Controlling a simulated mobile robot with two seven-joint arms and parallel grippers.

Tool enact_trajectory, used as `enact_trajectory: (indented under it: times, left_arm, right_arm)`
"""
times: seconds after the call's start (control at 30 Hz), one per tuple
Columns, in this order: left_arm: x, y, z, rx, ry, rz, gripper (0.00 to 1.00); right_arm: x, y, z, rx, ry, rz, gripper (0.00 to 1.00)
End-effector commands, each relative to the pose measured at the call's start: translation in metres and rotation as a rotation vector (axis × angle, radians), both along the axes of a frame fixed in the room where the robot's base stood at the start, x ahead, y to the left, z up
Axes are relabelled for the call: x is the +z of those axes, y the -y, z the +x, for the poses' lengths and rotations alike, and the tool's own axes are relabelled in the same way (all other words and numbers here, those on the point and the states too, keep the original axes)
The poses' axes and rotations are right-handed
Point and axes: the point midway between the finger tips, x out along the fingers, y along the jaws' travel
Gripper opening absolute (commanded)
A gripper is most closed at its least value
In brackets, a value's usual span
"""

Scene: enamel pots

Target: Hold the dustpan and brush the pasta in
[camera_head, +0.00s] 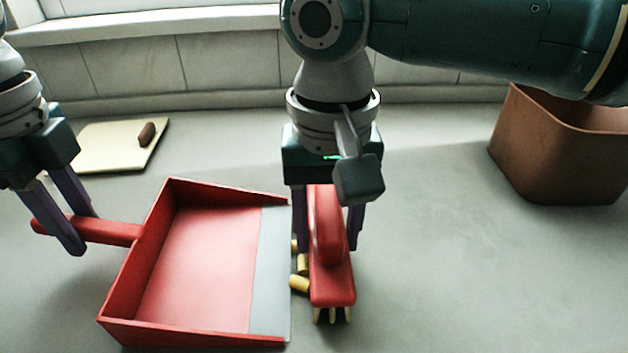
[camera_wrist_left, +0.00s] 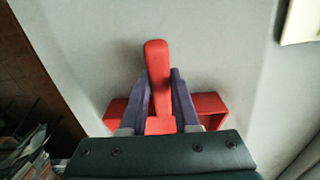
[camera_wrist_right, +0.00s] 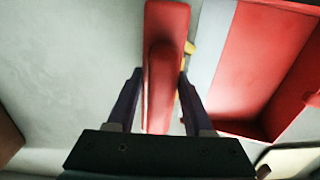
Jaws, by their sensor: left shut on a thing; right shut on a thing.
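The red dustpan (camera_head: 205,265) lies on the counter with its grey lip (camera_head: 270,275) facing right. My left gripper (camera_head: 80,232) is shut on its handle (camera_head: 108,232), which also shows between the fingers in the left wrist view (camera_wrist_left: 158,75). My right gripper (camera_head: 325,225) is shut on the red brush (camera_head: 333,270), held upright with bristles down, just right of the lip. In the right wrist view the brush (camera_wrist_right: 165,60) is between the fingers. Several yellow pasta pieces (camera_head: 300,284) lie between lip and brush. The pan floor that shows is empty.
A brown bin (camera_head: 560,150) stands at the back right. A cream board (camera_head: 105,147) with a small brown piece (camera_head: 147,133) on it lies at the back left. The counter right of the brush is clear. A tiled wall runs along the back.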

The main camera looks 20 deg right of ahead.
Motion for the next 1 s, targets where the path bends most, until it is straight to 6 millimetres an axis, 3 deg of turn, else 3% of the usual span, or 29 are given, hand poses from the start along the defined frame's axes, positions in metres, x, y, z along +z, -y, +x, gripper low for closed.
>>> enact_trajectory:
  times: [0.2,0.57,1.0]
  left_arm:
    - [0.000,0.001,0.000,0.000,-0.001,-0.003,0.00]
    - [-0.001,0.004,-0.001,-0.003,-0.003,-0.008,0.00]
    - [-0.002,0.003,-0.001,-0.003,-0.004,-0.005,0.00]
  right_arm:
    - [0.001,-0.013,0.003,0.002,0.002,0.005,0.00]
    - [0.001,-0.019,0.003,0.007,0.004,0.014,0.00]
    - [0.002,-0.049,0.010,0.005,0.001,0.010,0.00]
